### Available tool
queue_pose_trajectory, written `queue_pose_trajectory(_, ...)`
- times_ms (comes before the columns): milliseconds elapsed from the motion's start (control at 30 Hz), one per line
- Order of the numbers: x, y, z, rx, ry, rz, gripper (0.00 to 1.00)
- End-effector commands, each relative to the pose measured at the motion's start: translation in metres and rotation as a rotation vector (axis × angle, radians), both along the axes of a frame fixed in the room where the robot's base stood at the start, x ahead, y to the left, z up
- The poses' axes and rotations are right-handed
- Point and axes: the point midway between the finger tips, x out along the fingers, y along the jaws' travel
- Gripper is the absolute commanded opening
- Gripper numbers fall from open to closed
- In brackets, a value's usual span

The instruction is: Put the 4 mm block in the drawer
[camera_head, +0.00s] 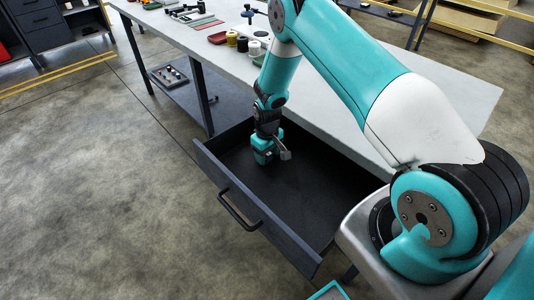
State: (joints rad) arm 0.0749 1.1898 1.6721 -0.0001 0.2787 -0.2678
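The drawer (250,208) under the workbench is pulled open, with its handle at the front and a dark interior. My gripper (268,160) points down inside the drawer's outline, towards its back left. A small light grey piece (286,155) shows at the right of the gripper's end; I cannot tell whether it is a finger or part of something held. The fingertips are too small and partly hidden, so I cannot tell whether they are open or shut. I cannot make out the 4 mm block for certain.
The workbench top (440,100) is bare at the right. A lower shelf holds a small tray (168,76). The floor left of the drawer is clear.

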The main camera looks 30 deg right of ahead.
Motion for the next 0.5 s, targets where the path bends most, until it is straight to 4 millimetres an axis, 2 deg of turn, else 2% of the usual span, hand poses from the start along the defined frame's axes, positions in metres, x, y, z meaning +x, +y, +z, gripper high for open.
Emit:
queue_pose_trajectory(167,0.0,0.0,0.001,0.0,0.0,0.0,0.55)
queue_pose_trajectory(300,0.001,0.0,0.008,-0.001,-0.002,0.0,0.55)
queue_pose_trajectory(367,0.001,0.0,0.017,-0.001,-0.002,0.0,0.55)
queue_pose_trajectory(500,0.001,0.0,0.046,0.0,-0.004,0.0,0.55)
